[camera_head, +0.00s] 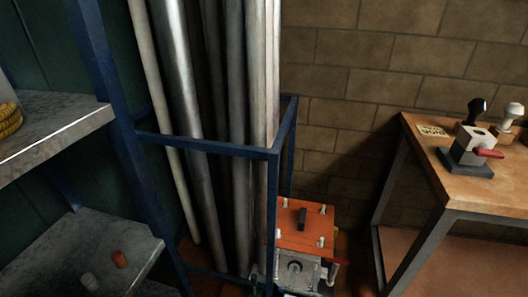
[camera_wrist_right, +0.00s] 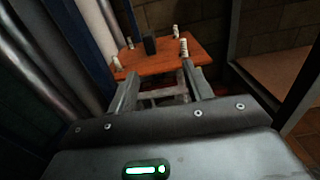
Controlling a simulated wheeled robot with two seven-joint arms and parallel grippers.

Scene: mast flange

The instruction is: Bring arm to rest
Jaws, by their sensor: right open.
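My right gripper (camera_wrist_right: 160,76) shows in the right wrist view, its two fingers apart with nothing held between them. Beyond the fingertips is an orange plate (camera_wrist_right: 155,55) with white pegs near its corners and a dark block on top. Whether the fingers touch the plate cannot be told. In the head view the orange plate (camera_head: 290,238) sits low at the centre, above a grey metal housing (camera_head: 312,272) with a round opening. My right gripper cannot be clearly made out in the head view. My left gripper is not in view.
Tall metal pipes (camera_head: 236,120) stand inside a blue frame (camera_head: 215,147) left of the plate. Grey shelves (camera_head: 60,130) are at the left. A wooden workbench (camera_head: 480,195) at the right carries a grey block with a red handle (camera_head: 470,148). Brick wall lies behind.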

